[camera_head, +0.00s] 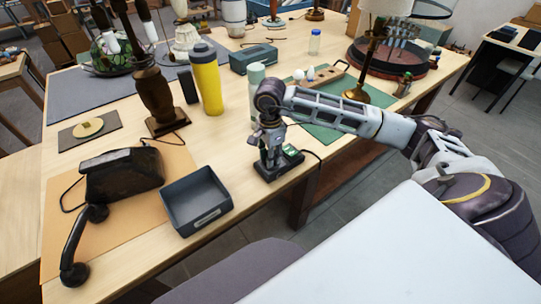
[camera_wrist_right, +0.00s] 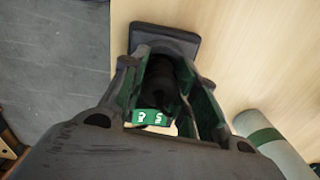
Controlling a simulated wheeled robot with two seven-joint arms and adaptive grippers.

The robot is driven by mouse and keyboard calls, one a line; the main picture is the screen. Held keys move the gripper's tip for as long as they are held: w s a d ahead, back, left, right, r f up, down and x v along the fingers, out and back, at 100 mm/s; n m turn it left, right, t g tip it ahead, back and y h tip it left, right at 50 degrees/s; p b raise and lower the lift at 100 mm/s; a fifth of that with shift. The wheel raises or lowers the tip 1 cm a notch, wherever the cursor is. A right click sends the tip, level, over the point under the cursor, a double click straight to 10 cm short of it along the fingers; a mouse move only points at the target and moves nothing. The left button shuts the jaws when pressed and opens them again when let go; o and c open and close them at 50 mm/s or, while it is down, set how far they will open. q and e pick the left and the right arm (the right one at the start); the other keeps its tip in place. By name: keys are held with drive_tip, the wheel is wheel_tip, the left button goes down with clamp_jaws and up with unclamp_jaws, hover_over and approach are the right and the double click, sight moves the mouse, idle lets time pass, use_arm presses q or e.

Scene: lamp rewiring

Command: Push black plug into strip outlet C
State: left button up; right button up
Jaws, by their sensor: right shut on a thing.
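My right gripper (camera_head: 271,160) points down at the black strip (camera_head: 291,158) near the table's front edge. In the right wrist view its fingers (camera_wrist_right: 164,85) are shut on a dark plug (camera_wrist_right: 163,72) with a green tag (camera_wrist_right: 151,117) around it. Part of the dark strip (camera_wrist_right: 163,38) shows beyond the fingertips. The gripper hides the plug's lower end and the outlets, so I cannot tell which outlet is beneath it or whether the plug is seated. My left gripper is not in view.
A grey open tray (camera_head: 196,201) and a black telephone (camera_head: 122,174) stand to the left. A pale green cylinder (camera_head: 256,88) stands behind the gripper, with a yellow bottle (camera_head: 207,80) further left. A dark cord runs right from the strip. Bare table lies left of the strip.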

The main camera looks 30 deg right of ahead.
drive_tip(key=shift+f, duration=0.1)
idle(0.5)
drive_tip(key=shift+f, duration=0.1)
idle(0.3)
drive_tip(key=o, duration=1.1)
